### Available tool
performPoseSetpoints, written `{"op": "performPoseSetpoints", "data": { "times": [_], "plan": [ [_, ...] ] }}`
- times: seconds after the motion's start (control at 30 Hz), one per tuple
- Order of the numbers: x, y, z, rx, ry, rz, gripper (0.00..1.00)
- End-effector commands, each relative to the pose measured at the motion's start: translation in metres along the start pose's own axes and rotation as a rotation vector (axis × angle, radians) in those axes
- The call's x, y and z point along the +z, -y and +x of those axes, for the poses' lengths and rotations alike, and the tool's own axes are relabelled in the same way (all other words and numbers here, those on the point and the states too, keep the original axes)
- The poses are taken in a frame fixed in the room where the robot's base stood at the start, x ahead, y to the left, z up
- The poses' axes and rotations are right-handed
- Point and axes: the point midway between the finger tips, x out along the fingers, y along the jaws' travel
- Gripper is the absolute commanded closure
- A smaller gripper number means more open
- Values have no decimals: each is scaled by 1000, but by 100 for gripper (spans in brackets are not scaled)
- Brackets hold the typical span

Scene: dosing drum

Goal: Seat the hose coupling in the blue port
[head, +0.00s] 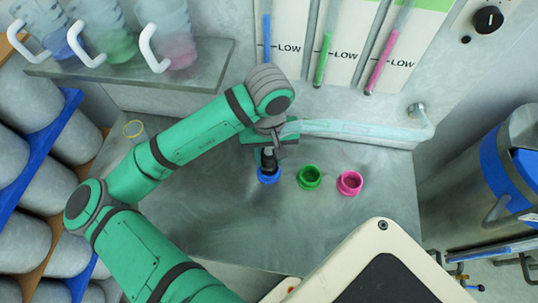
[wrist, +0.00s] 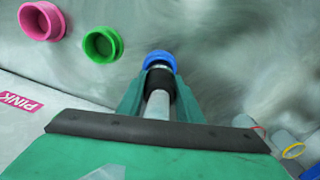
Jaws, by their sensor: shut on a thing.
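My gripper (head: 268,149) is shut on the hose coupling (head: 269,160), a dark collar with a pale end. In the wrist view, the coupling (wrist: 161,84) stands between the two green fingers of my gripper (wrist: 158,88). The blue port (head: 269,177) is a short ring on the grey metal top. It also shows in the wrist view (wrist: 159,59), just past the coupling's tip. The coupling is lined up with the port and its end meets or overlaps the opening. I cannot tell how deep it sits. A translucent pale-blue hose (head: 350,129) runs right from my gripper to a wall fitting.
A green port (head: 309,178) and a pink port (head: 349,183) stand to the right of the blue one. A shelf (head: 205,66) with jugs hangs at upper left. The front metal top is clear.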

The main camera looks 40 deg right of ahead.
Motion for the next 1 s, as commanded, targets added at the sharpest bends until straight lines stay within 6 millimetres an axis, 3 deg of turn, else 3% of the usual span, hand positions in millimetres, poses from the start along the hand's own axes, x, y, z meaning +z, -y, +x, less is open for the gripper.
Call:
{"op": "performPoseSetpoints", "data": {
  "times": [1.0],
  "plan": [
    [0, 0, 22, 0, -1, 0, 100]
  ]
}}
